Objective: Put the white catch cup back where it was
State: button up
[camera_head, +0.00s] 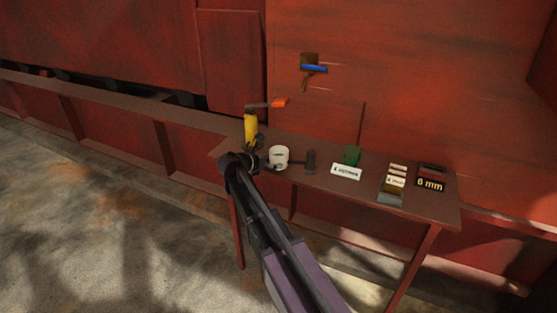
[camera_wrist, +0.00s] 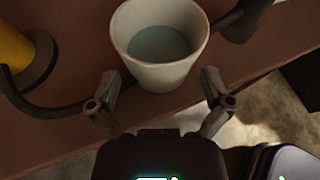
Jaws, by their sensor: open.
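The white catch cup (camera_head: 279,155) stands upright on the narrow brown table, near its left end. In the wrist view the cup (camera_wrist: 158,45) shows from above, with a grey-blue surface inside it. My gripper (camera_wrist: 158,98) is open, its two fingertips on either side of the cup's near side. Whether the fingers touch the cup I cannot tell. In the head view my gripper (camera_head: 262,163) is just left of the cup, partly hidden by my wrist.
A yellow oiler-like object (camera_head: 251,127) stands left of the cup, and a dark upright piece (camera_head: 310,161) right of it. A dark hose or cable (camera_wrist: 50,107) curves by the cup.

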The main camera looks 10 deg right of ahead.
jog(key=p+v, duration=0.3)
jog(key=v, duration=0.6)
dwell(0.4)
jog(key=s+d+f+m+g+y, duration=0.2)
jog(key=s+d+f+m+y, duration=0.1)
jog(key=s+m, duration=0.4)
jog(key=s+d+f+m+g+y, duration=0.2)
jog(key=s+d+f+m+y, duration=0.1)
jog(key=s+m, duration=0.5)
jog(key=s+d+f+m+g+y, duration=0.3)
jog(key=s+d+f+m+y, duration=0.1)
jog(key=s+m, duration=0.4)
jog(key=shift+f+m+y, duration=0.7)
jog(key=shift+m+y, duration=0.1)
jog(key=shift+m, duration=0.1)
jog(key=shift+s+r, duration=0.1)
notch_tip(320, 180, up, 16)
jog(key=p, duration=1.6)
